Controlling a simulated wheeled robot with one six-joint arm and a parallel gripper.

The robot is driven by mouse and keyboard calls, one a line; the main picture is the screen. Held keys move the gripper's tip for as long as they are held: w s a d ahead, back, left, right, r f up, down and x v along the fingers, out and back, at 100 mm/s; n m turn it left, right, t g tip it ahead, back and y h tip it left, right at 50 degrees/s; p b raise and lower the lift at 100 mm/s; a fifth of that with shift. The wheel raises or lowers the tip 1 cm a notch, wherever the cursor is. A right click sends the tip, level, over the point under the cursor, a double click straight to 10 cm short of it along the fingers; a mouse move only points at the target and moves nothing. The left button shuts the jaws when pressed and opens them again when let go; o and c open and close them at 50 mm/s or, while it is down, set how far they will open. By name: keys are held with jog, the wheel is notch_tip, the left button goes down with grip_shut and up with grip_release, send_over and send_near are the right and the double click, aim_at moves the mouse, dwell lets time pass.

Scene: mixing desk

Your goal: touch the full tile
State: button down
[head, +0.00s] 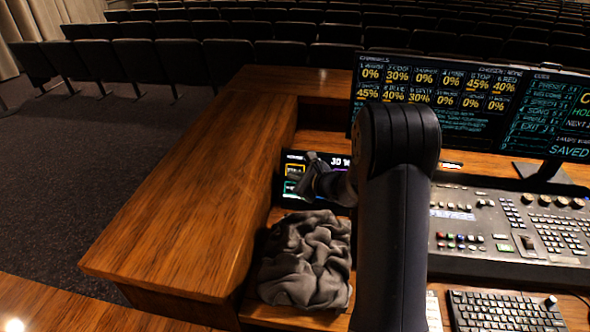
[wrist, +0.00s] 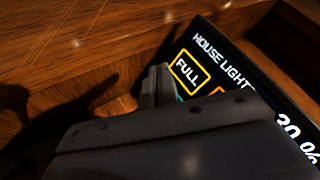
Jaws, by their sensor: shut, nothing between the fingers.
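The full tile (wrist: 188,71) is a black tile with an orange-yellow outline and the word FULL, at the corner of a dark touch screen (wrist: 240,77) headed HOUSE LIGHT. In the head view, the full tile (head: 293,171) is the small orange-outlined tile at the screen's left. My gripper (wrist: 156,82) is shut and empty, its tips just beside the tile's left edge in the wrist view. In the head view, my gripper (head: 311,157) is at the screen, by the tile. I cannot tell whether the tips touch the screen. My gripper hides other tiles.
A crumpled grey cloth (head: 306,262) lies in front of the screen. A wooden ledge (head: 190,190) rises to the left. A mixing console (head: 510,222), a keyboard (head: 505,311) and large monitors (head: 470,100) are to the right.

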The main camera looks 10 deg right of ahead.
jog(key=shift+w+d+f+b, duration=0.3)
jog(key=shift+w+f, duration=0.1)
jog(key=shift+w, duration=0.3)
jog(key=shift+w+d+f+b, duration=0.15)
jog(key=shift+w+d+f, duration=0.2)
jog(key=shift+w, duration=0.35)
jog(key=shift+f, duration=0.1)
dwell(0.9)
jog(key=shift+w+d+f+b, duration=0.1)
jog(key=shift+w+f+b, duration=0.05)
jog(key=shift+w+b, duration=0.25)
jog(key=shift+w+d+f, duration=0.1)
jog(key=shift+w+f, duration=0.05)
jog(key=shift+w, duration=0.05)
dwell(0.6)
dwell(0.3)
jog(key=shift+s+a+r+b, duration=0.25)
jog(key=shift+s+r+b, duration=0.1)
jog(key=shift+s+b, duration=0.25)
jog(key=s, duration=0.1)
jog(key=s+a+r+b, duration=0.1)
jog(key=s+r, duration=0.1)
jog(key=s, duration=0.1)
jog(key=shift+a+r, duration=0.2)
jog(key=shift+a, duration=0.15)
